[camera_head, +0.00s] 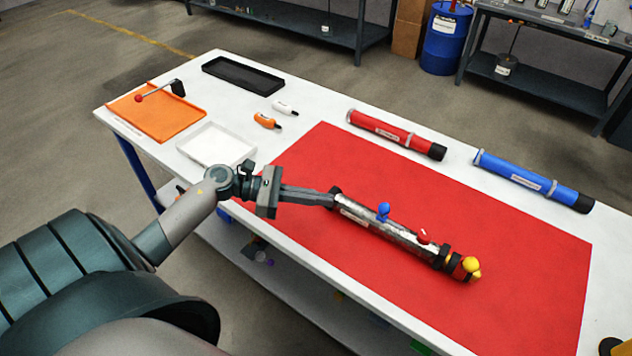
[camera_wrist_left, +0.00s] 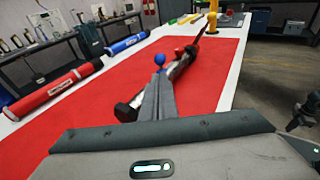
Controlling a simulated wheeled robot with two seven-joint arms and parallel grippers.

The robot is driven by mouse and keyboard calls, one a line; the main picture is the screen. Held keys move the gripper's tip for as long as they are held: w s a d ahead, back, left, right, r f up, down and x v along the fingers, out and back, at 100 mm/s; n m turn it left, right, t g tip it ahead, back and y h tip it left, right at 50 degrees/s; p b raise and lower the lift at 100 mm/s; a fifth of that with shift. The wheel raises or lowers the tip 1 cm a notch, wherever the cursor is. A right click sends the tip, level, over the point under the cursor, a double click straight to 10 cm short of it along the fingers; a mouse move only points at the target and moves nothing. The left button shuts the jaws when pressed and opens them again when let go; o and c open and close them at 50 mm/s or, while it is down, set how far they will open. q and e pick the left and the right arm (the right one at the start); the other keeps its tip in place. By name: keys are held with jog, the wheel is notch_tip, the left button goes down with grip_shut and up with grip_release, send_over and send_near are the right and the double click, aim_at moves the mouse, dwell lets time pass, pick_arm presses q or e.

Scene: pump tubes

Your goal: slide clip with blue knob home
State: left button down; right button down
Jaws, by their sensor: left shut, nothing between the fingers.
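A silver pump tube (camera_head: 391,231) with dark end fittings lies on the red mat (camera_head: 480,250). The clip with the blue knob (camera_head: 383,212) sits around the middle of the tube; the blue knob also shows in the left wrist view (camera_wrist_left: 159,60). A red knob (camera_head: 423,236) stands further along the tube, and a yellow knob (camera_head: 471,265) is at its right end. My left gripper (camera_head: 331,200) is shut and empty, its fingertips at the left end of the tube. In the left wrist view the fingers (camera_wrist_left: 159,98) partly cover the tube. My right gripper is not in view.
A red tube (camera_head: 395,133) and a blue tube (camera_head: 530,180) lie along the far side of the white table. The mat around the pump tube is clear.

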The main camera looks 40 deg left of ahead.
pick_arm(q)
jog(key=p, duration=0.5)
send_near(379, 206)
jog(key=x, duration=0.5)
jog(key=shift+f, duration=0.1)
jog(key=shift+w+d+f, duration=0.35)
jog(key=shift+d, duration=0.2)
jog(key=d, duration=0.4)
jog(key=shift+d, duration=0.3)
jog(key=shift+a, duration=0.1)
